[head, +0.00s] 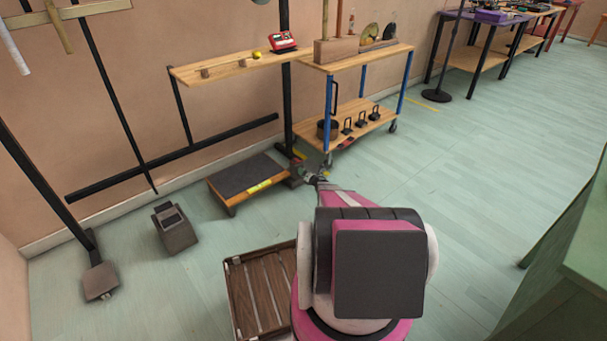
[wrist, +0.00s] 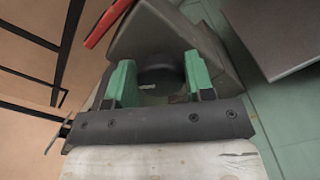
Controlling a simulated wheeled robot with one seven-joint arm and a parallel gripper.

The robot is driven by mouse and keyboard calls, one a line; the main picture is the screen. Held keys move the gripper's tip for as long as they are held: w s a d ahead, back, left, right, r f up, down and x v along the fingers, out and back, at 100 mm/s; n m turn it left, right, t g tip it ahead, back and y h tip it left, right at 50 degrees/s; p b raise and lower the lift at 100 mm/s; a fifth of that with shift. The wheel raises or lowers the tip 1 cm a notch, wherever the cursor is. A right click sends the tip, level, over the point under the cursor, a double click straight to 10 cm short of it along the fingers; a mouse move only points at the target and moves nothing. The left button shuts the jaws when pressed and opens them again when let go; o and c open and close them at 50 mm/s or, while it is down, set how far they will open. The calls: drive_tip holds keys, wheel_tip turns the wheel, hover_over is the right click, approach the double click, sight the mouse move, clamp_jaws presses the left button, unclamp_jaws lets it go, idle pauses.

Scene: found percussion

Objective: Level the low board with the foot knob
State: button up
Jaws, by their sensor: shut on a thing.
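My gripper (head: 312,177) is low, just right of the board. In the wrist view, my gripper's green fingers (wrist: 161,83) are shut on a dark round knob (wrist: 160,68), one finger on each side. A grey body lies behind the knob. My arm hides much of this spot in the head view, and how the knob joins the board cannot be seen.
A black upright post (head: 286,100) stands close behind my gripper. A wheeled wooden cart (head: 340,132) with blue legs is just behind to the right. A grey block (head: 175,228) lies left of the board. A slatted brown crate (head: 262,296) is beside my base. Open floor lies right.

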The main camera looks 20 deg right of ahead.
drive_tip(key=o, duration=0.9)
drive_tip(key=shift+s, duration=0.1)
drive_tip(key=v, duration=1)
drive_tip(key=shift+s+d, duration=0.1)
drive_tip(key=shift+s, duration=0.25)
